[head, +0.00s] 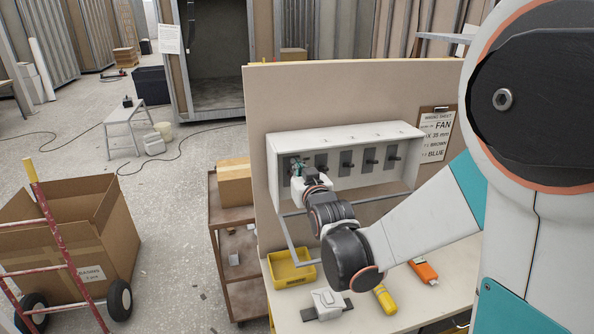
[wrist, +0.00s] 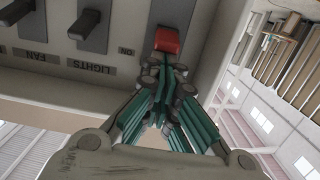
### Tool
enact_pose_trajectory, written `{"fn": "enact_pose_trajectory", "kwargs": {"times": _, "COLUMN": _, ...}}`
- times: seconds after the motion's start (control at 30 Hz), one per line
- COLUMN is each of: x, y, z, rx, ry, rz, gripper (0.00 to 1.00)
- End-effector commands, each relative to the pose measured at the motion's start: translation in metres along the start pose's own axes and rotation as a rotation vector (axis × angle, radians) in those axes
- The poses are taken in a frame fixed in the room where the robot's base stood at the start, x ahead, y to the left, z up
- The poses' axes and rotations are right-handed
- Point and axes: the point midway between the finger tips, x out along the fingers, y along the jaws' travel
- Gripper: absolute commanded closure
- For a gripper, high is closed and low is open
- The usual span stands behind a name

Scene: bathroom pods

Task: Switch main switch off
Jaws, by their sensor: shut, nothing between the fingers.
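The white switch box (head: 345,135) is mounted on a beige board and holds a row of dark levers. In the wrist view the panel appears upside down, with a red lever (wrist: 168,40) beside the word ON. My gripper (wrist: 165,72) is shut and empty, its green-sided fingers pointing at the red lever's lower end. They look very close to it; I cannot tell whether they touch. In the head view my gripper (head: 298,168) is at the box's left end and hides the leftmost switch.
Dark levers labelled LIGHTS (wrist: 88,30) and FAN (wrist: 27,17) stand beside the red one. Below the box, the bench holds a yellow tray (head: 290,268), a grey-white device (head: 328,302) and yellow and orange tools. A paper sheet (head: 436,135) hangs right of the box.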

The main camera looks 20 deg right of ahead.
Motion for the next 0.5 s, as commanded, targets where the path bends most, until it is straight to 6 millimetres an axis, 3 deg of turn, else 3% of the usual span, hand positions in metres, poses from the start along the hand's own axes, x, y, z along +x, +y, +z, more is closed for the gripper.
{"fn": "enact_pose_trajectory", "kwargs": {"times": 0.27, "x": -0.006, "y": 0.0, "z": 0.019, "rx": 0.0, "ry": 0.0, "rz": 0.0, "gripper": 1.0}}
{"fn": "enact_pose_trajectory", "kwargs": {"times": 0.5, "x": -0.007, "y": 0.0, "z": 0.014, "rx": 0.0, "ry": 0.0, "rz": 0.0, "gripper": 1.0}}
